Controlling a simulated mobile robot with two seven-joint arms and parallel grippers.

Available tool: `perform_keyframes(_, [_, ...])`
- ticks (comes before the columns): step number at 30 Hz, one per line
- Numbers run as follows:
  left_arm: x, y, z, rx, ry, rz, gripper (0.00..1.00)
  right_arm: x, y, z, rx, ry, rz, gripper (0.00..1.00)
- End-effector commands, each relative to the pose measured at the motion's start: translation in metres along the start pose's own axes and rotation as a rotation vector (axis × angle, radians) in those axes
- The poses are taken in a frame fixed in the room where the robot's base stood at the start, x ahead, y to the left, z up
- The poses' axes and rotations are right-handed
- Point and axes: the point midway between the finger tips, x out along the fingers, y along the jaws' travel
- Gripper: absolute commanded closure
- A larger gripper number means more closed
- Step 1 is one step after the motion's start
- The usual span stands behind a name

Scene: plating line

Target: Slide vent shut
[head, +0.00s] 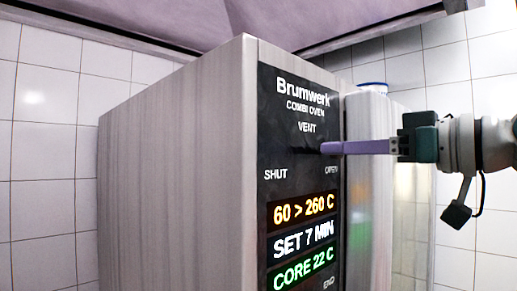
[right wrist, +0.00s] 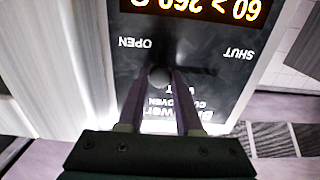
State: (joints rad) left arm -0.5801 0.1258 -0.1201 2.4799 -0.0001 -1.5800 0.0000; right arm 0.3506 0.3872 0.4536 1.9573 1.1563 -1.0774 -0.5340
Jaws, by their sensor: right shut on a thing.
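The combi oven (head: 170,160) has a black panel (head: 290,100) with a VENT slider, marked SHUT at left and OPEN at right in the head view. My right gripper (head: 324,148) reaches in from the right, its purple fingers against the panel on the OPEN side. In the right wrist view, which shows the panel upside down, the dark round vent knob (right wrist: 159,76) sits between the fingertips, near OPEN. The gripper is shut on it. A dark slot (right wrist: 205,71) runs from the knob towards SHUT. In the head view the fingers hide the knob. My left gripper is out of view.
Lit displays (head: 303,211) below the slider read 60 > 260 C, SET 7 MIN and CORE 22 C. A blue-rimmed white item (head: 372,86) shows behind the oven's right edge. Tiled walls (head: 45,150) stand behind. The panel left of the fingers is clear.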

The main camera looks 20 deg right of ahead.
Motion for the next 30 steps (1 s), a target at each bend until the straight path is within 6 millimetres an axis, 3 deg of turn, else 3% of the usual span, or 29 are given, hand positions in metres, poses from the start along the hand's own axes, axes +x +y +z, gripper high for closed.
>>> perform_keyframes(10, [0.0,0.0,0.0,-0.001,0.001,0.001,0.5,0.0,-0.004,0.0,-0.002,-0.001,0.0,1.0])
perform_keyframes(21, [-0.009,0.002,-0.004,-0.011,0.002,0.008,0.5,0.0,-0.069,0.0,-0.002,-0.003,-0.002,1.0])
perform_keyframes(30, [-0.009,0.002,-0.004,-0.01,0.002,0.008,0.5,0.0,-0.077,0.0,0.001,0.001,-0.008,1.0])
